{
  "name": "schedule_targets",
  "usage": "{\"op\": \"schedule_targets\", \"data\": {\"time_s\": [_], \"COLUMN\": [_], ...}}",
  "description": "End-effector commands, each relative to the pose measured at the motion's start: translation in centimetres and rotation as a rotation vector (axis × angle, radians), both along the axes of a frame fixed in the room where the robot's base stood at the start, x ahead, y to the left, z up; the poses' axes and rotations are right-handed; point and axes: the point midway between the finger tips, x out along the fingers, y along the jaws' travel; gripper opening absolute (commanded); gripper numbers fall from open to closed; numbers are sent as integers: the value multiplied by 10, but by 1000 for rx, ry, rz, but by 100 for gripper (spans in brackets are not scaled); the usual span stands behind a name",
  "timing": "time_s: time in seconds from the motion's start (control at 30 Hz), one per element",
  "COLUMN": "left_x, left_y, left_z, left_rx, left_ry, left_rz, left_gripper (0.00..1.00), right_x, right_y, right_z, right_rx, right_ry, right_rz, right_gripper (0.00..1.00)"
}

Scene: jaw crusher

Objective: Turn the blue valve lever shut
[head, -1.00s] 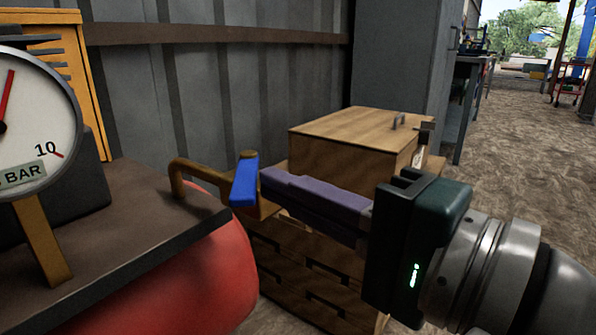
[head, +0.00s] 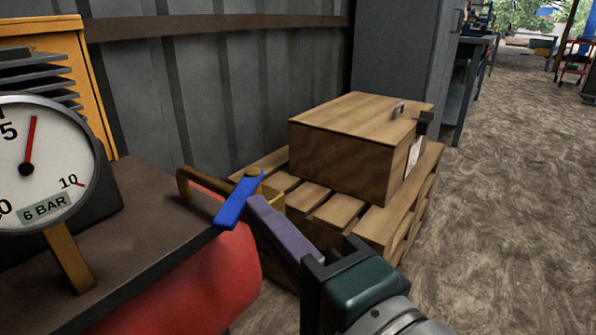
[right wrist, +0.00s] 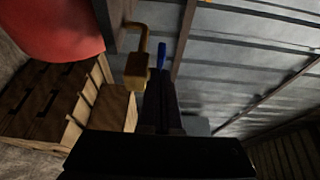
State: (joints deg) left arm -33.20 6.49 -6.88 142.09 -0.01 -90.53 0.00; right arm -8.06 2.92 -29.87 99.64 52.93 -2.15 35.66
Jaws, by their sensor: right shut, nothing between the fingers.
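The blue valve lever (head: 238,201) sits on top of a brass valve at the end of a brass pipe (head: 185,180). In the head view the lever points toward the lower left, slanted across the pipe end. It also shows in the right wrist view (right wrist: 162,54), beyond the fingers. My right gripper (head: 256,204) is shut and empty, its purple fingers together. Their tips are right beside the lever, near its pivot; I cannot tell if they touch. The brass valve body (right wrist: 137,66) is just left of the fingers in the right wrist view. My left gripper is not in view.
A red tank (head: 215,270) under a dark top plate (head: 140,215) stands at the left, with a gauge (head: 40,160) on it. A wooden box (head: 350,150) lies on a pallet (head: 400,225) behind my right gripper. Open floor (head: 520,200) lies to the right.

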Motion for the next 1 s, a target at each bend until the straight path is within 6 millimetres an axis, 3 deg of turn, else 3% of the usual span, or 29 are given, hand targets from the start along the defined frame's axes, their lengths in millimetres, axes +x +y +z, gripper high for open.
{"op": "schedule_targets", "data": {"time_s": [0.1,0.4,1.0], "left_x": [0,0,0], "left_y": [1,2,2], "left_z": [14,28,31], "left_rx": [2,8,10], "left_ry": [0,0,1], "left_rz": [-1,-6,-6], "left_gripper": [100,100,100], "right_x": [-1,-3,-3], "right_y": [5,16,23], "right_z": [4,2,0], "right_rx": [1,-4,-1], "right_ry": [3,-2,-1], "right_rz": [-61,-157,-154], "right_gripper": [0,0,0]}}
